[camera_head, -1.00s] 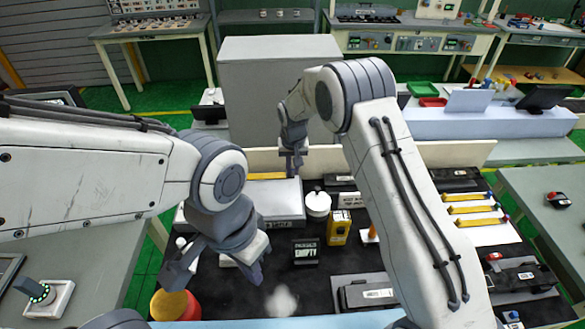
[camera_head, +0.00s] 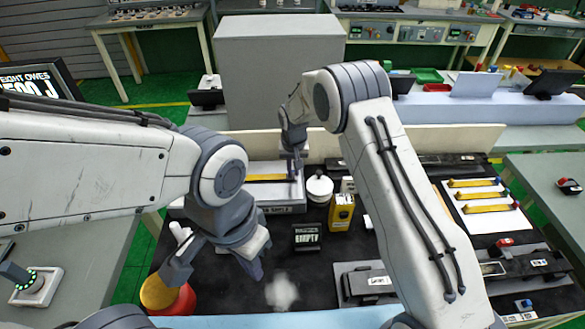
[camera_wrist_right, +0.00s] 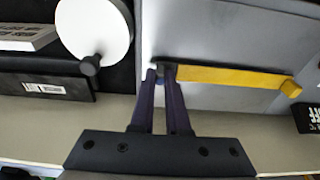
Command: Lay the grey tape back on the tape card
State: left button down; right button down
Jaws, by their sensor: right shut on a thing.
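A yellow tape strip (camera_head: 266,178) lies across the top of a grey box (camera_head: 270,203). In the right wrist view the strip (camera_wrist_right: 225,76) runs rightward from my right gripper (camera_wrist_right: 162,74), which is shut on its dark end; the end's exact colour is hard to tell. In the head view my right gripper (camera_head: 294,174) is at the strip's right end. The white tape card (camera_head: 492,222) lies at the right and bears several yellow strips with coloured end knobs (camera_head: 480,196). My left gripper (camera_head: 216,272) is open and empty over the left front of the bench.
A white round canister (camera_head: 319,188), a yellow block (camera_head: 341,212) and a small display reading EMPTY (camera_head: 306,237) stand mid-bench. Dark cases (camera_head: 368,283) lie at front right.

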dwell(0.4)
jog(key=c, duration=0.8)
grip_release()
jog(key=shift+c, duration=0.2)
notch_tip(320, 180, up, 10)
jog(key=s+b, duration=0.1)
jog(key=b, duration=0.2)
jog(key=shift+s+r, duration=0.2)
jog(key=shift+s, duration=0.05)
